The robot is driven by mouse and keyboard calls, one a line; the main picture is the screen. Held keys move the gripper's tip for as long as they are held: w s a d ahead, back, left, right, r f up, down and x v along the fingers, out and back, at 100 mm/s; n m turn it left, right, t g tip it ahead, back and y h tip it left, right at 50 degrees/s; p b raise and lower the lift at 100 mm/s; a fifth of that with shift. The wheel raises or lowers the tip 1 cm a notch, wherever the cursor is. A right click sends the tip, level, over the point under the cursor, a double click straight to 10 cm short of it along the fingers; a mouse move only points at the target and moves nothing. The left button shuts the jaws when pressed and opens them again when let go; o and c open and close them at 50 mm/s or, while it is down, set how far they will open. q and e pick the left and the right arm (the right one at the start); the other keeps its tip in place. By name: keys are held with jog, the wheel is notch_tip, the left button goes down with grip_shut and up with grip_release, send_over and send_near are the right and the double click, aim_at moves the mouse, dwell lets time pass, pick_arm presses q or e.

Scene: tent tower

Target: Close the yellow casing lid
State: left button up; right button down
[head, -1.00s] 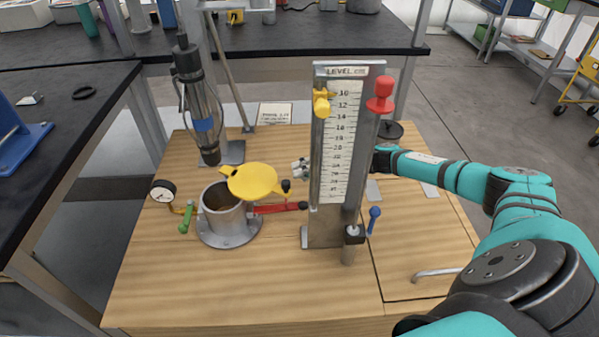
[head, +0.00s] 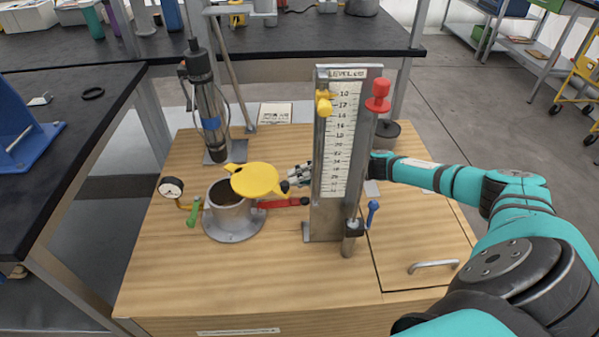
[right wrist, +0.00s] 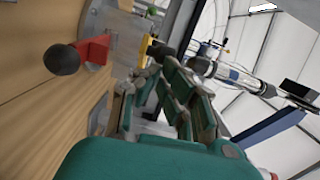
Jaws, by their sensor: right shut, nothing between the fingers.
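The yellow casing lid (head: 256,180) sits swung up over the rear right of the open grey metal casing (head: 230,220), whose dark inside shows. A small black knob (head: 285,187) is at the lid's right edge. My right gripper (head: 290,180) reaches from behind the level gauge and is shut and empty, close beside the knob. I cannot tell whether they touch. In the right wrist view, the gripper's fingers (right wrist: 160,75) are near the dark knob and a sliver of the yellow lid (right wrist: 144,50). My left gripper is out of view.
The upright level gauge (head: 338,150) with yellow and red knobs stands in front of my right arm. A red lever (head: 280,203) lies below the gripper. A dial gauge (head: 172,188) and green handle (head: 194,212) are left of the casing. The front of the wooden top is clear.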

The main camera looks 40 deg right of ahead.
jog(key=shift+w+d+f, duration=0.1)
jog(key=shift+d+f, duration=0.05)
jog(key=shift+f, duration=0.05)
jog(key=shift+d, duration=0.1)
